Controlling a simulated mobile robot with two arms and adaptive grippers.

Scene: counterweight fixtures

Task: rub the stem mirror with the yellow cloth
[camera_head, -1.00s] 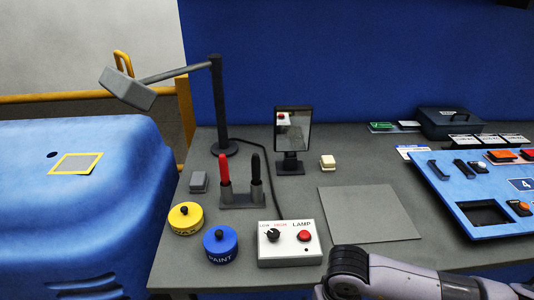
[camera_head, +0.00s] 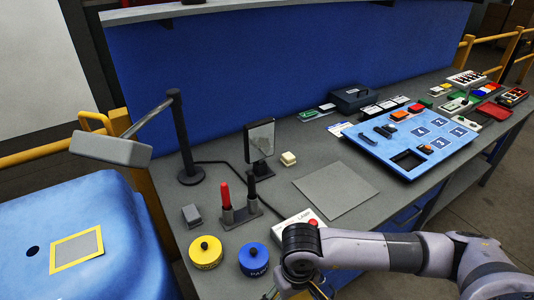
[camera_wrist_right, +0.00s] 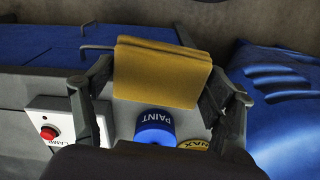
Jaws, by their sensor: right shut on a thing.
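The stem mirror (camera_head: 260,141), a dark-framed upright rectangle on a short stand, stands on the grey bench behind the red and black pens. My right gripper (camera_wrist_right: 163,78) is shut on the folded yellow cloth (camera_wrist_right: 160,74), which sits between its two fingers in the right wrist view. In the head view my right arm reaches in from the right, with its wrist over the front of the bench and in front of the lamp box, well short of the mirror. The right fingers are mostly cut off there by the bottom edge. My left gripper is not in view.
The lamp box (camera_head: 304,220), yellow pot (camera_head: 206,252), blue paint pot (camera_head: 254,259) and pen holder (camera_head: 241,214) crowd the bench front. A desk lamp (camera_head: 182,140) stands left of the mirror. A cream block (camera_head: 288,158) sits right of it. A grey mat (camera_head: 336,190) lies bare.

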